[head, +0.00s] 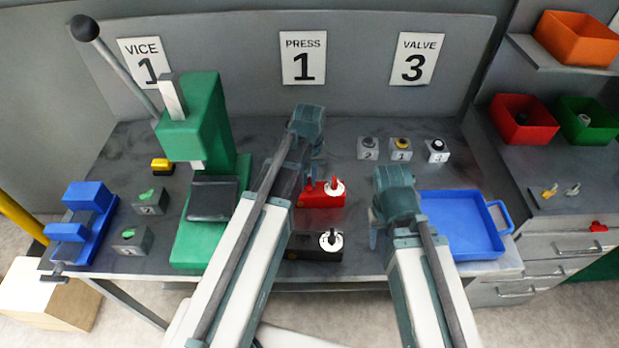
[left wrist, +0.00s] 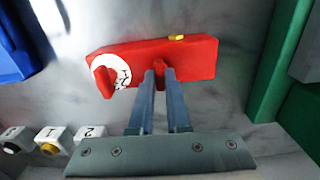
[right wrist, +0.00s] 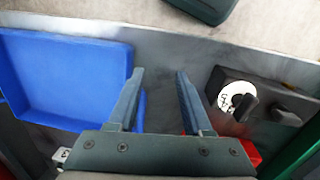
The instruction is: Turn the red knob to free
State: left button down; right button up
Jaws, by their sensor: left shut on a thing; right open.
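A red box (left wrist: 195,58) on the bench carries a white dial with a red pointer knob (left wrist: 103,82) at one end. A second, smaller red knob (left wrist: 161,66) stands near its middle, without a white dial. My left gripper (left wrist: 160,73) is shut on this second knob, apart from the dial. The dial's marks are too small to read. In the head view the red box (head: 322,200) shows beside my left arm, which partly hides it. My right gripper (right wrist: 160,72) is open and empty above the bench, between the blue tray and the black box.
A black box (right wrist: 262,108) with a white dial and black knobs stands in front of the red box. The blue tray (head: 500,248) lies at right. Small numbered button blocks (head: 400,155) stand behind. A green press (head: 205,110) and blue vice (head: 85,215) stand left.

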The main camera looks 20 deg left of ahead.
aim_at(309, 182)
pick_arm(q)
jog(key=shift+n, duration=0.3)
dwell(0.4)
jog(key=c, duration=0.9)
grip_release()
jog(key=shift+r, duration=0.15)
notch_tip(309, 182, up, 14)
jog(key=p, duration=1.4)
jog(key=shift+f, duration=0.2)
jog(key=shift+f, duration=0.1)
